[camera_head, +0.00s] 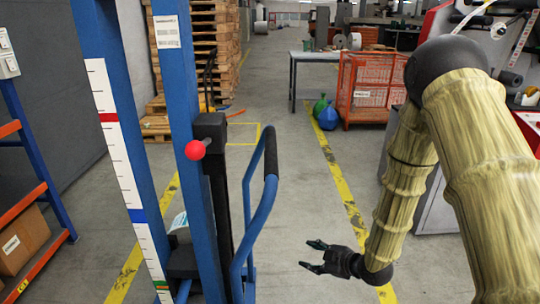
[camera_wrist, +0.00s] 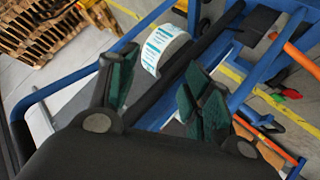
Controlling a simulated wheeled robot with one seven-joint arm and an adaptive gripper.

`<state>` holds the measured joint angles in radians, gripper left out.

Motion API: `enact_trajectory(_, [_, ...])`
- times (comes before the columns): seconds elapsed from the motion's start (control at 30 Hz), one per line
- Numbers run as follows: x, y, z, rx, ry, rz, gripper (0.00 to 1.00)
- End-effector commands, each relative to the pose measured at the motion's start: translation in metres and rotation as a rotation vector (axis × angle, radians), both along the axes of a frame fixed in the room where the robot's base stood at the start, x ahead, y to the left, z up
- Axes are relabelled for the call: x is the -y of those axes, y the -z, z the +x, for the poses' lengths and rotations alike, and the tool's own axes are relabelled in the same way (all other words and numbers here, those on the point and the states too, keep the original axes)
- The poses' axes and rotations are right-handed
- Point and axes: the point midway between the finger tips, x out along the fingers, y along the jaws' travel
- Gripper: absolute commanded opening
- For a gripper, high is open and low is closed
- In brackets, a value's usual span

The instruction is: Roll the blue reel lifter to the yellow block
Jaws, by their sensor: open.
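The blue reel lifter (camera_head: 182,110) stands upright close by on the left in the head view, with a scale strip on its mast and a red ball knob (camera_head: 195,150). Its curved blue handle (camera_head: 262,215) has a black grip and faces my arm. My gripper (camera_head: 310,256) is open and empty, to the right of the handle and apart from it. In the wrist view my gripper's (camera_wrist: 158,92) green-padded fingers are spread, with blue lifter frame (camera_wrist: 275,45) beyond them. I cannot pick out a yellow block for sure in either view.
Stacked wooden pallets (camera_head: 205,45) stand behind the lifter. A yellow floor marking (camera_head: 243,142) lies beyond it. A red wire crate (camera_head: 368,88) and green and blue bags (camera_head: 327,115) are at the back right. A shelf (camera_head: 40,190) stands at left. The middle aisle is clear.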

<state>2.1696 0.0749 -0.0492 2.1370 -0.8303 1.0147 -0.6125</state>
Motion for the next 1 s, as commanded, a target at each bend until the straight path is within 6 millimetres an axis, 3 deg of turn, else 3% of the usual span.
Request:
enact_trajectory(0.03, [-0.005,-0.042,0.022,0.11,-0.08,-0.021,0.49])
enact_trajectory(0.2, [-0.023,-0.159,0.064,0.467,-0.359,-0.112,0.49])
enact_trajectory(0.3, [-0.029,-0.22,0.076,0.653,-0.5,-0.172,0.49])
enact_trajectory(0.43, [-0.034,-0.279,0.08,0.837,-0.641,-0.239,0.49])
enact_trajectory(0.53, [-0.035,-0.306,0.08,0.926,-0.711,-0.273,0.49])
enact_trajectory(0.63, [-0.036,-0.319,0.079,0.972,-0.749,-0.291,0.49])
enact_trajectory(0.77, [-0.042,-0.323,0.08,0.99,-0.763,-0.298,0.49])
enact_trajectory(1.0, [-0.071,-0.317,0.092,0.987,-0.763,-0.297,0.49])
